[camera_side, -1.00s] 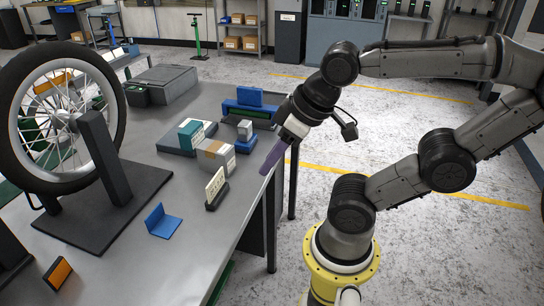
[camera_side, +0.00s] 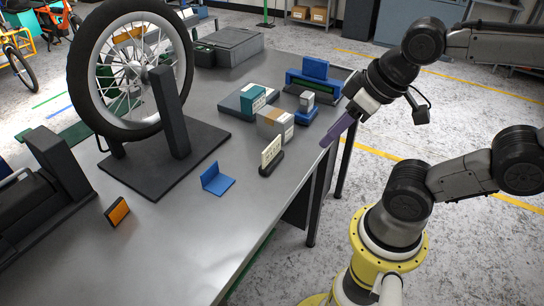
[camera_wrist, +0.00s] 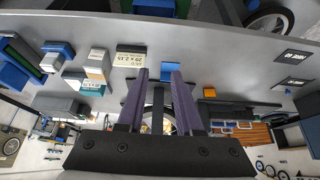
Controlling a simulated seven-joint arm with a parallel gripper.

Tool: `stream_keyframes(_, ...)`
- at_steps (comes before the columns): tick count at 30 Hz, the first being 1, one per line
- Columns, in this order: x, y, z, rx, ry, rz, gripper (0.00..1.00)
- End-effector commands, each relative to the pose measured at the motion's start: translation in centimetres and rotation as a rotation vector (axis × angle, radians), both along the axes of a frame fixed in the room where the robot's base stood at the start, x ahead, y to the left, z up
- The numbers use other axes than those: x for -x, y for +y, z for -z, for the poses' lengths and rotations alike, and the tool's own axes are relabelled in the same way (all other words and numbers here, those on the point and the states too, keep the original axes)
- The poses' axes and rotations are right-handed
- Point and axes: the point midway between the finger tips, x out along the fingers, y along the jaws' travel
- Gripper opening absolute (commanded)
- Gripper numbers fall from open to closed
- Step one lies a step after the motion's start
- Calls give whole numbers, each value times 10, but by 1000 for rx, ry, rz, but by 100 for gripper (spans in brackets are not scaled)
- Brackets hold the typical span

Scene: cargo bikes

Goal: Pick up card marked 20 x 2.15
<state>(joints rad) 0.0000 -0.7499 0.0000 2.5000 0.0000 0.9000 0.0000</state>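The cream card (camera_side: 271,152) stands upright in a small black holder (camera_side: 272,167) near the table's right edge in the side view. In the wrist view the card (camera_wrist: 130,58) shows at upper left, with small print that looks like 20 x 2.15. My gripper (camera_side: 326,141) has purple fingers and is up and to the right of the card in the side view, apart from it. In the wrist view my gripper (camera_wrist: 160,74) has its two fingers spread with nothing held between them. The card lies just left of the left fingertip in that picture.
A teal box (camera_side: 254,98) and a small grey block on a blue base (camera_side: 306,102) are farther back. A blue bracket (camera_side: 217,180) and wheel stand (camera_side: 160,160) are left.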

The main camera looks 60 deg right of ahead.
Motion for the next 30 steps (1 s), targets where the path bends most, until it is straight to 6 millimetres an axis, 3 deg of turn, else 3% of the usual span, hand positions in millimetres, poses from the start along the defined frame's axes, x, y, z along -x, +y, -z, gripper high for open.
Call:
stream_keyframes(13, 0, 0, 0, 0, 0, 0, 35)
stream_keyframes(20, 0, 0, 0, 0, 0, 0, 72)
stream_keyframes(30, 0, 0, 0, -13, 0, 24, 72)
